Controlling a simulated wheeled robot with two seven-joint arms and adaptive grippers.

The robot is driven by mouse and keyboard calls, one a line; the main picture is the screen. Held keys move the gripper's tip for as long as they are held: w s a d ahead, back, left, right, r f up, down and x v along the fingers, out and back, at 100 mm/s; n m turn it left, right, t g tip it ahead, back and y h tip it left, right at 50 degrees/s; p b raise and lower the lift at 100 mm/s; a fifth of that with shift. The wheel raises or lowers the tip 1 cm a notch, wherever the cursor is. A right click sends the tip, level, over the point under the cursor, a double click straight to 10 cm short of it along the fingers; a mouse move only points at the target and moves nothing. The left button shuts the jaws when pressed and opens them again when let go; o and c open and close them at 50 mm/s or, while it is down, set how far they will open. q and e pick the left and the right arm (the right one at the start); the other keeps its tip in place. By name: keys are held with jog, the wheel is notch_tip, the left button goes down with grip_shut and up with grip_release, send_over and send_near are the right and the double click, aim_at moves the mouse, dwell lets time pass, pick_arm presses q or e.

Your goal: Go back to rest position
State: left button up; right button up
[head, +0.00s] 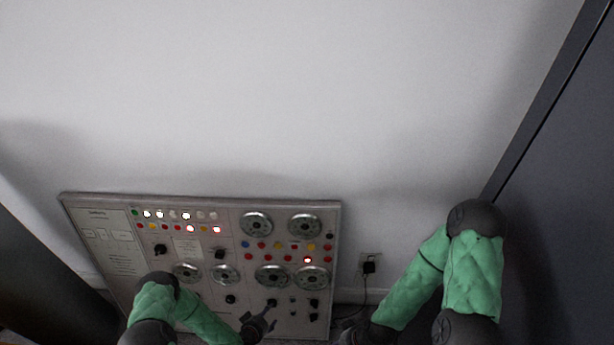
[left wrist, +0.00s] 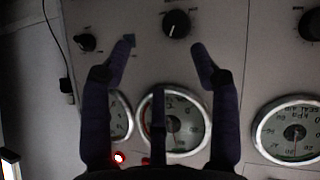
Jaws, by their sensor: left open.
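My left gripper (head: 262,318) is in front of the lower part of the control panel (head: 110,215) in the head view. In the left wrist view the left gripper (left wrist: 163,50) is open, with nothing between its fingers. A black knob (left wrist: 176,24) on the panel shows just beyond and between the fingertips. I cannot tell whether either finger touches the panel. My right arm comes in from the right. The dark end of that arm, at the bottom edge right of the panel, is too dark and cut off to show its jaws.
The panel carries round gauges (head: 257,224), coloured buttons, lit lamps and black knobs. A wall socket with a black plug (head: 369,264) and cable is right of it. A dark cabinet (head: 570,150) stands at right. The white wall (head: 280,90) above is clear.

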pick_arm(q)
jog(key=s+d+r+g+p, duration=0.1)
jog(key=s+r+g, duration=0.3)
jog(key=s+r, duration=0.4)
jog(key=s+d+r+n+g+p, duration=0.1)
jog(key=s+d+r+g, duration=0.3)
jog(key=s+r, duration=0.5)
notch_tip(320, 180, up, 5)
jog(key=shift+d+f+g+p, duration=0.1)
jog(key=shift+d+g+p, duration=0.2)
jog(key=shift+p, duration=0.25)
pick_arm(e)
notch_tip(320, 180, up, 4)
jog(key=shift+f, duration=0.25)
pick_arm(q)
jog(key=shift+a, duration=0.1)
dwell(0.5)
